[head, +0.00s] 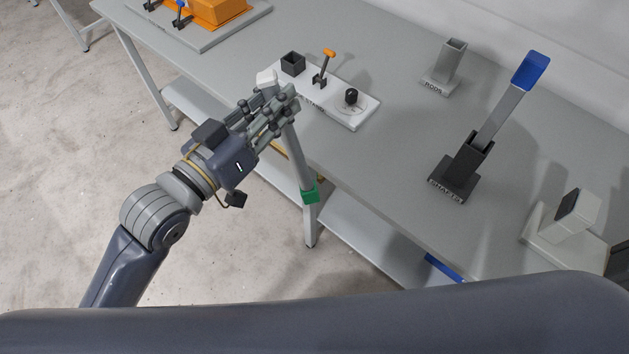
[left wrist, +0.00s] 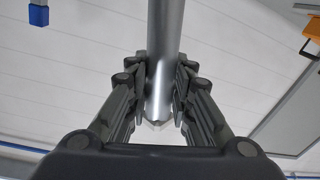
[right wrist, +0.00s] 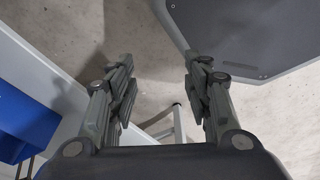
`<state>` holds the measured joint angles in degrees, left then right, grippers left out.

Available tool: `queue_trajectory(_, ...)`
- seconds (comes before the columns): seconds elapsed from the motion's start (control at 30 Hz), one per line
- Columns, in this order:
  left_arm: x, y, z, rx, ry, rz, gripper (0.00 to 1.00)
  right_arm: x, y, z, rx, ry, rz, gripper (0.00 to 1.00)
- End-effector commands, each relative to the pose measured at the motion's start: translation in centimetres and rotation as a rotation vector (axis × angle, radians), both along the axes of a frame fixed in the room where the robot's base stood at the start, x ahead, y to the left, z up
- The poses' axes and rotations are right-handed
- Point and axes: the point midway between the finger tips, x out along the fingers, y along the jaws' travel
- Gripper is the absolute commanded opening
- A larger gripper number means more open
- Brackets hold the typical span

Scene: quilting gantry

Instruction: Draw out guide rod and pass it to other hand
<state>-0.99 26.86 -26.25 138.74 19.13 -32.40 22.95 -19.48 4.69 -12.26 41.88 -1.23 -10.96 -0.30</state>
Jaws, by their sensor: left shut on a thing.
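The guide rod (head: 296,153) is a grey metal rod with a green band (head: 309,193) near its lower end. My left gripper (head: 283,106) is shut around its upper part and holds it tilted in front of the table's near edge. A white piece (head: 267,78) shows just beyond the fingers, perhaps the rod's end. In the left wrist view the rod (left wrist: 165,50) runs between both fingers, with a pale end below them. My right gripper (right wrist: 158,75) is out of the head view; in its own wrist view it is open with nothing between its fingers.
A white base plate (head: 359,123) carries a black square socket (head: 292,64), an orange-topped lever (head: 325,65) and a black knob (head: 351,97). A grey RODS holder (head: 451,62), a dark holder (head: 461,170) with a blue-ended tool (head: 530,70), and a white block (head: 577,211) stand rightward. The table's middle is clear.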

Motion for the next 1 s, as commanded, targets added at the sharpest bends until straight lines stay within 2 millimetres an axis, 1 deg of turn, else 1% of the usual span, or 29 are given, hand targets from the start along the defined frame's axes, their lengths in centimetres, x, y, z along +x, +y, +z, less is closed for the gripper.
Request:
queue_trajectory(0.1, 0.0, 0.0, 0.1, -0.002, -0.002, 0.001, 0.00, 3.1, 2.3, 2.0, 0.034, -0.109, 0.040, 0.46)
queue_trajectory(0.17, 0.0, 0.0, 0.1, -0.002, -0.002, 0.001, 0.00, 4.8, 3.6, 3.4, 0.052, -0.171, 0.062, 0.46)
queue_trajectory(0.27, 0.0, 0.0, 0.1, -0.002, -0.003, 0.001, 0.00, 7.3, 5.6, 5.9, 0.083, -0.268, 0.094, 0.46)
queue_trajectory(0.37, 0.0, 0.0, 0.1, -0.002, -0.003, 0.001, 0.00, 9.7, 7.6, 8.9, 0.113, -0.368, 0.122, 0.46)
queue_trajectory(0.4, 0.0, 0.0, 0.1, -0.002, -0.003, 0.001, 0.00, 10.6, 8.5, 10.2, 0.126, -0.408, 0.133, 0.46)
queue_trajectory(0.47, 0.0, 0.0, 0.1, -0.002, -0.003, 0.001, 0.00, 11.8, 9.6, 12.3, 0.143, -0.467, 0.149, 0.46)
queue_trajectory(0.5, 0.0, 0.0, 0.1, -0.002, -0.003, 0.001, 0.00, 12.6, 10.4, 13.8, 0.154, -0.507, 0.158, 0.46)
queue_trajectory(0.57, 0.0, 0.0, 0.1, -0.002, -0.003, 0.001, 0.00, 13.8, 11.5, 16.0, 0.172, -0.567, 0.170, 0.46)
queue_trajectory(0.6, 0.0, 0.0, 0.1, -0.002, -0.003, 0.001, 0.00, 14.5, 12.2, 17.7, 0.183, -0.607, 0.178, 0.46)
queue_trajectory(0.67, 0.0, 0.0, 0.1, -0.002, -0.003, 0.001, 0.00, 15.5, 13.2, 20.2, 0.201, -0.668, 0.188, 0.46)
queue_trajectory(0.7, 0.0, 0.0, 0.1, -0.002, -0.003, 0.001, 0.00, 16.2, 13.8, 22.0, 0.212, -0.709, 0.194, 0.46)
queue_trajectory(0.77, 0.0, 0.0, 0.1, -0.002, -0.003, 0.001, 0.00, 17.0, 14.6, 24.6, 0.227, -0.768, 0.202, 0.46)
queue_trajectory(0.8, 0.0, 0.0, 0.1, -0.002, -0.003, 0.001, 0.00, 17.6, 15.1, 26.5, 0.238, -0.810, 0.205, 0.46)
queue_trajectory(0.87, 0.0, 0.0, 0.1, -0.002, -0.003, 0.001, 0.00, 18.3, 15.9, 29.4, 0.253, -0.871, 0.211, 0.46)
queue_trajectory(0.9, 0.0, 0.0, 0.1, -0.002, -0.003, 0.001, 0.00, 18.7, 16.3, 31.4, 0.262, -0.911, 0.213, 0.46)
queue_trajectory(0.97, 0.0, 0.0, 0.1, -0.002, -0.003, 0.001, 0.00, 19.3, 16.8, 34.4, 0.276, -0.972, 0.215, 0.46)
queue_trajectory(1.0, 0.0, 0.0, 0.1, -0.002, -0.003, 0.001, 0.00, 19.6, 17.1, 36.5, 0.284, -1.013, 0.217, 0.46)
